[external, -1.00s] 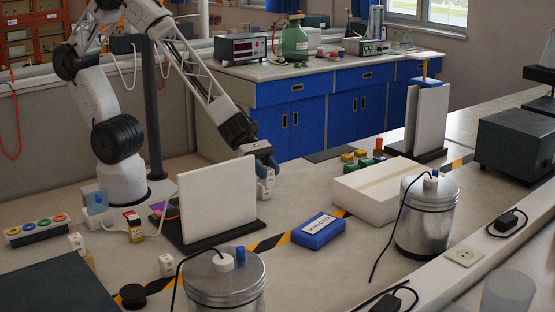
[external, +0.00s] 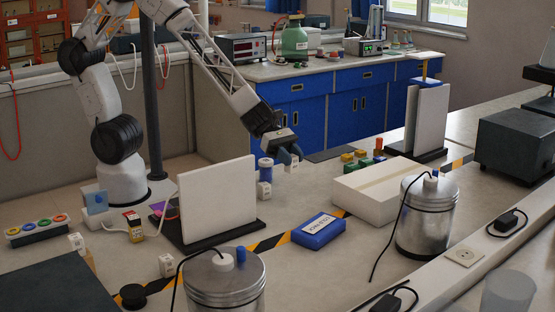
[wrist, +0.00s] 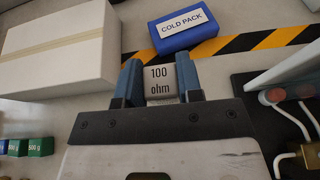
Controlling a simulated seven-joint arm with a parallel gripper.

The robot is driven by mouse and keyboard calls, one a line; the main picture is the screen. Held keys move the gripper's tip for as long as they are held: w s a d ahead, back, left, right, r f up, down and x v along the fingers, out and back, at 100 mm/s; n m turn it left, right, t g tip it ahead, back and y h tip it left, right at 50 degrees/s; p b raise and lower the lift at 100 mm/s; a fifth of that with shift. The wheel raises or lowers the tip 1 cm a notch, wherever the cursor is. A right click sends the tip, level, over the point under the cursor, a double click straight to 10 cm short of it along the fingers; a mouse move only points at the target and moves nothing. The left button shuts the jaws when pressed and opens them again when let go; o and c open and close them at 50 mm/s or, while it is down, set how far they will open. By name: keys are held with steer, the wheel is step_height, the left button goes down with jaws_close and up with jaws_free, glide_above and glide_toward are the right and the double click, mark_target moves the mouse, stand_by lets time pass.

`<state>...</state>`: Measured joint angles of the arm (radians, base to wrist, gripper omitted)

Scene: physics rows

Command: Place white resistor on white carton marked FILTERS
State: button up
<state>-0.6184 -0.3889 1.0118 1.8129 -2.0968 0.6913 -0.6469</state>
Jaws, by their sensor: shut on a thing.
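My gripper (external: 289,156) is shut on a small white block, the white resistor (external: 291,166), and holds it above the bench. In the wrist view the white resistor (wrist: 160,83) reads "100 ohm" and sits between the two blue fingers of my gripper (wrist: 160,75). The white carton (external: 370,198) lies on the bench to the right of my gripper in the external view. It also shows at the upper left of the wrist view (wrist: 62,65). Its top is bare apart from a tan strip, and no FILTERS marking can be read.
A blue cold pack (external: 318,231) lies in front of the carton. A metal canister (external: 425,225) stands at its right. A white upright panel (external: 217,200) stands left of my gripper. A blue-and-white item (external: 265,172) stands near my gripper. Coloured blocks (external: 361,155) lie behind the carton.

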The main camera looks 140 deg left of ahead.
steer(key=a+r, duration=0.1)
steer(key=a, duration=1.1)
steer(key=shift+s+a+r, duration=0.3)
steer(key=shift+s+a, duration=0.05)
steer(key=shift+s, duration=0.1)
glide_above(372, 178)
steer(key=shift+s+d+f, duration=0.3)
steer(key=shift+s+f, duration=0.05)
steer(key=shift+f, duration=0.35)
steer(key=shift+w+a+f, duration=0.1)
steer(key=shift+w+a, duration=0.2)
steer(key=shift+w, duration=0.1)
steer(key=shift+f, duration=1.7)
steer(key=shift+f, duration=0.15)
steer(key=o, duration=0.9)
